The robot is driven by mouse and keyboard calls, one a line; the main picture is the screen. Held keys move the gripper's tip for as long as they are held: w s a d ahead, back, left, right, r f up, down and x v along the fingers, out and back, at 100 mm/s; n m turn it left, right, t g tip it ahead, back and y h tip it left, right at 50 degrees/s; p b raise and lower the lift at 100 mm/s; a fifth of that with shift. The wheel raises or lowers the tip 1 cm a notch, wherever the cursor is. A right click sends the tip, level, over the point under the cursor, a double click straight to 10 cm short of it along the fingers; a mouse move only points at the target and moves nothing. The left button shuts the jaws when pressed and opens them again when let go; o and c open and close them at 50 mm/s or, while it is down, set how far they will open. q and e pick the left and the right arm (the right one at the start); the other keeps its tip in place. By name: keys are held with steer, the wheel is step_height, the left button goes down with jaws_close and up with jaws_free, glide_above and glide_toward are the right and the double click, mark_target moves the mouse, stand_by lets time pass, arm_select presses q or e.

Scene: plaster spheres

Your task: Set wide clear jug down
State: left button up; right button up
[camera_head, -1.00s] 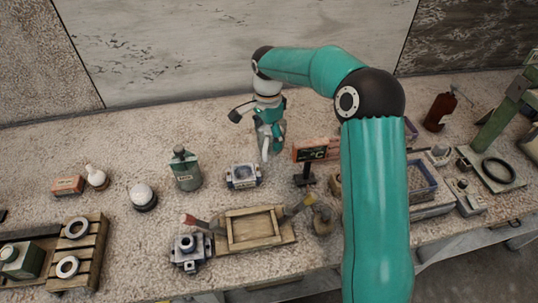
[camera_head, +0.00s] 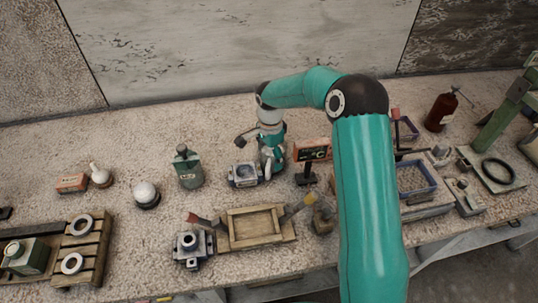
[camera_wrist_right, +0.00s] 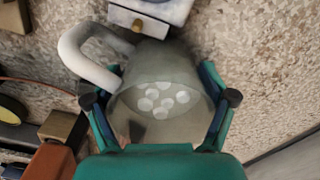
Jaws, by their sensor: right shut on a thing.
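In the right wrist view, the wide clear jug (camera_wrist_right: 160,68) is between the two fingers of my right gripper (camera_wrist_right: 160,98), which is shut on it. Its pale handle (camera_wrist_right: 72,50) sticks out to the left. Several white spheres (camera_wrist_right: 158,101) show inside the jug. In the head view my right gripper (camera_head: 271,158) is low over the table, just right of a small metal box. The jug is mostly hidden there, and I cannot tell whether its base touches the table. My left gripper is not in view.
The small metal box (camera_head: 243,175) is close beside the gripper. A green bottle (camera_head: 188,168) stands to the left. The table behind the gripper is clear.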

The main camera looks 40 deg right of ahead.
steer(key=o, duration=1.5)
steer(key=shift+r, duration=0.1)
